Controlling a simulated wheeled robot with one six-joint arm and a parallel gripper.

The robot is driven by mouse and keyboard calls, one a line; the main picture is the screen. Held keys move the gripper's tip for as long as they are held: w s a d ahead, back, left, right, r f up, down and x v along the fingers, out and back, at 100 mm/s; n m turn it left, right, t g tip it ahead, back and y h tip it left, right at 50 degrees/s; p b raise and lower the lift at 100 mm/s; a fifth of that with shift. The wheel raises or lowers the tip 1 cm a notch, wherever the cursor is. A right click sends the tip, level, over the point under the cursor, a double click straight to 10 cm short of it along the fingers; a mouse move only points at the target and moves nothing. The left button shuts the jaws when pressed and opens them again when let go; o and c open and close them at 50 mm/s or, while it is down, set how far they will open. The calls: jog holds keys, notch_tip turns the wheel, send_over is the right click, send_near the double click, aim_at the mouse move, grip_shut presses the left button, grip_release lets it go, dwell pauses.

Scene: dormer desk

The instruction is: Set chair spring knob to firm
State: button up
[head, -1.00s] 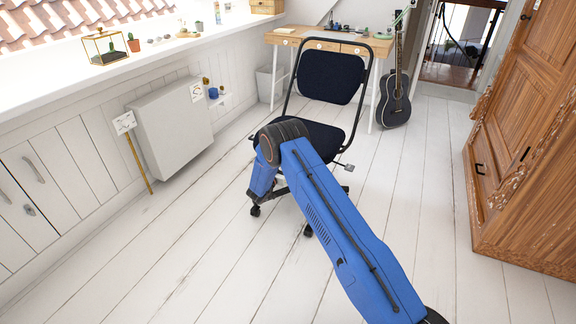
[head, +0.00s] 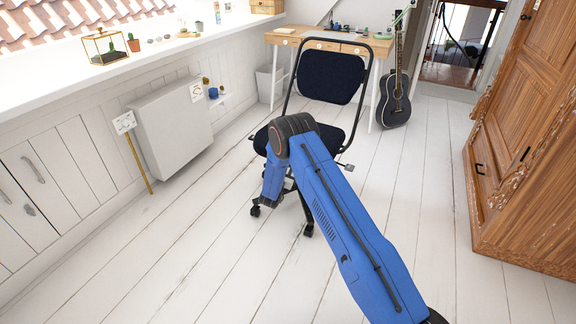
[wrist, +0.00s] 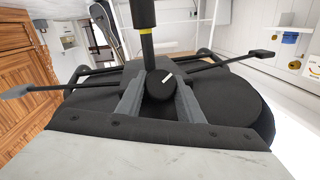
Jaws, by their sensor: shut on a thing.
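The chair (head: 332,75) stands on the floor in the head view, with its dark seat and backrest facing me. In the wrist view the underside of its seat shows upside down, with the black round spring knob (wrist: 160,85) bearing a white mark that points up and to the right. My gripper (wrist: 160,90) has its two grey fingers on either side of the knob and is shut on it. In the head view my gripper is hidden behind my blue arm. I cannot read any firm or soft label.
Two levers stick out beside the knob, one with a grey paddle at left (wrist: 18,92) and one at right (wrist: 262,54). The chair column (wrist: 144,35) is close behind the knob. The wardrobe (head: 530,140) stands at right; floor between is clear.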

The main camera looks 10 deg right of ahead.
jog(key=t+y, duration=0.2)
jog(key=shift+d+f+m+y, duration=0.1)
jog(key=shift+m+y, duration=0.2)
jog(key=shift+m, duration=0.1)
jog(key=shift+m+t+y, duration=0.3)
jog(key=shift+t+y, duration=0.5)
jog(key=shift+y, duration=0.4)
jog(key=o, duration=1.1)
jog(key=shift+c, duration=0.2)
jog(key=shift+s, duration=0.1)
jog(key=v, duration=1.7)
